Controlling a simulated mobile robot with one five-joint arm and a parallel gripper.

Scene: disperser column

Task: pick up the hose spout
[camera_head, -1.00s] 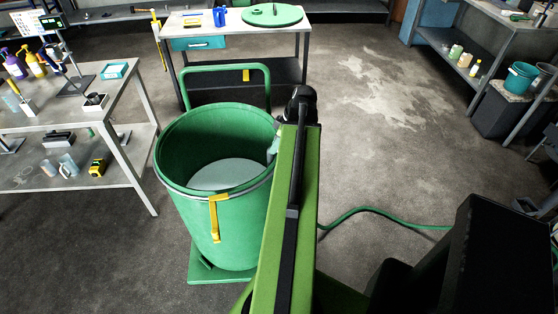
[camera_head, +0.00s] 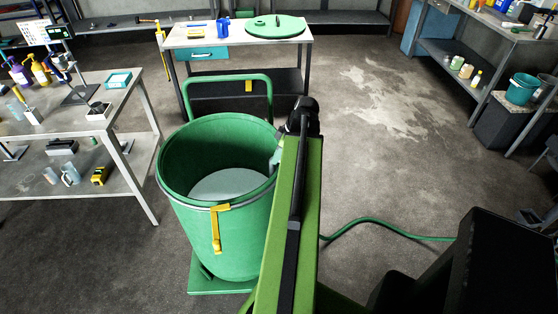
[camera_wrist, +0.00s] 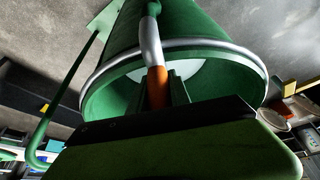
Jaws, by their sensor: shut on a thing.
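The hose spout (camera_wrist: 150,42) shows in the wrist view as a silver curved tube with an orange band, and a bit of green hose at its far end. My gripper (camera_wrist: 166,92) is shut on the orange band, one dark finger on each side. In that view the spout crosses the rim of the green drum (camera_wrist: 200,25); I cannot tell whether it touches it. In the head view the open drum (camera_head: 225,235) stands on a green base with pale material inside. My arm covers most of the gripper and spout there, near the drum's right rim.
A green hose (camera_head: 380,225) runs over the floor right of my arm. A bench with a green lid (camera_head: 275,27) stands behind the drum. A two-level bench (camera_head: 75,185) is close on the left. Clear floor lies at the centre right.

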